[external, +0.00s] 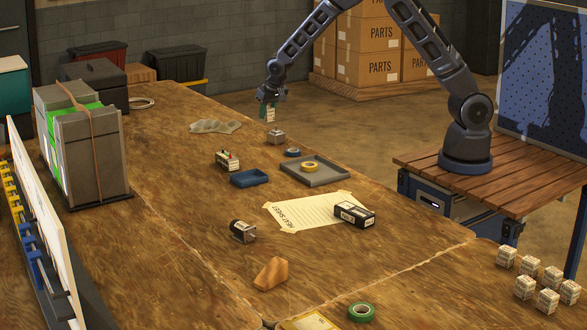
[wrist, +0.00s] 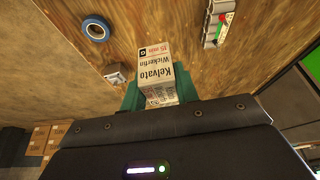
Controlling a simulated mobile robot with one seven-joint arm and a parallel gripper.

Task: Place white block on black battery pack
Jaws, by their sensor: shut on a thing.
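My gripper (external: 268,101) hangs above the far part of the wooden bench. Its green fingers (wrist: 158,93) are shut on a white block (wrist: 155,68) with printed black lettering. The block also shows below the fingers in the external view (external: 270,114), clear of the bench top. A black box with white labels (external: 354,215), which looks like the black battery pack, lies on a paper sheet nearer the camera, to the right of and well away from my gripper. The black box is not seen in the wrist view.
A grey metal block (external: 277,138) and blue tape (external: 292,152) stand near my gripper. A grey tray (external: 328,174) with yellow tape, a blue tray (external: 251,179) and a red-topped part (external: 228,160) lie between. Several white blocks (external: 548,300) stand at right.

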